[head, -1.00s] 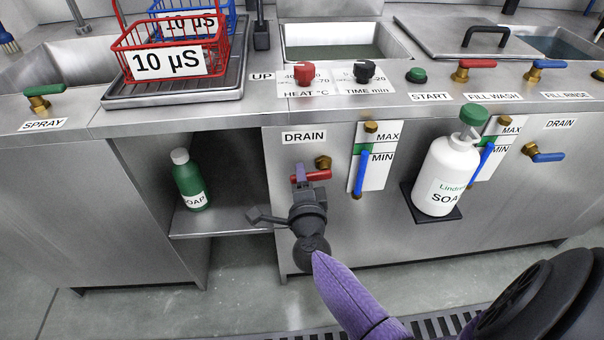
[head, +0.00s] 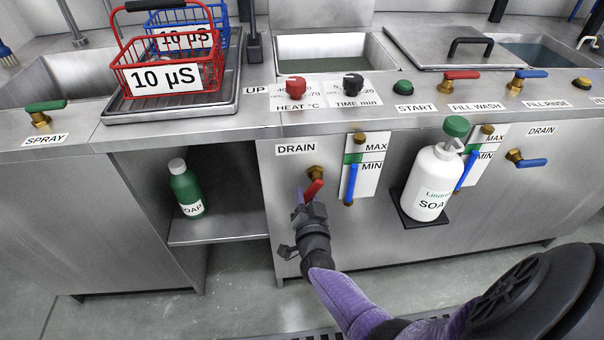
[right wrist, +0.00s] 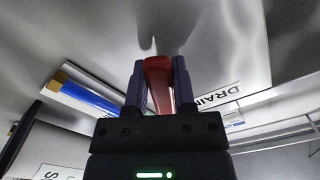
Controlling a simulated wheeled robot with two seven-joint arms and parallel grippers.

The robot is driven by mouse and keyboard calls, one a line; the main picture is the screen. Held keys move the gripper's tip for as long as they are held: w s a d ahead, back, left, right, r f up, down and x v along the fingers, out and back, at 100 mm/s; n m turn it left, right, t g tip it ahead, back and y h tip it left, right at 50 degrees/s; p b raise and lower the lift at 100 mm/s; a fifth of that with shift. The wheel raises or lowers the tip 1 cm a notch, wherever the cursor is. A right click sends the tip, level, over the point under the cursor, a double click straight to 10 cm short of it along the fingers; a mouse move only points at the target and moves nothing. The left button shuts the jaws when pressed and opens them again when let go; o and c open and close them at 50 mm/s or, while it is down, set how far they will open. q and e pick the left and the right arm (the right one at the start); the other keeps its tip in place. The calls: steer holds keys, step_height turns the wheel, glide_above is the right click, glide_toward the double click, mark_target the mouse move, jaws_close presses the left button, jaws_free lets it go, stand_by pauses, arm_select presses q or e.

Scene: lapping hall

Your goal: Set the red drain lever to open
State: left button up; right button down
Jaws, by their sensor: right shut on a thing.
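The red drain lever (head: 313,189) sits on a brass valve (head: 316,173) beside the left DRAIN label (head: 296,149) on the steel front panel. In the head view it slants down and to the left from the valve. My right gripper (head: 304,197) is at the lever's lower end. In the right wrist view the red lever (right wrist: 159,84) lies between the two fingers (right wrist: 159,88), which are shut on it. The gripper hides part of the lever in the head view. My left gripper is not in view.
A level gauge (head: 363,170) is just right of the lever. A white soap bottle (head: 427,185) stands on a black bracket further right. A green soap bottle (head: 187,190) stands on the open shelf at left. A blue drain lever (head: 532,163) is at far right.

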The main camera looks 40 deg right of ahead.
steer(key=n, duration=0.2)
steer(key=shift+s+d+f+n, duration=0.25)
steer(key=shift+s+d+n, duration=0.05)
steer(key=shift+d, duration=0.1)
steer(key=n, duration=0.1)
steer(key=d+n+p, duration=0.1)
steer(key=n, duration=0.1)
steer(key=shift+s+d+f, duration=0.1)
steer(key=shift+s+f, duration=0.05)
steer(key=shift+s, duration=0.2)
steer(key=shift+n, duration=0.3)
steer(key=c, duration=0.6)
jaws_free()
steer(key=shift+o, duration=0.8)
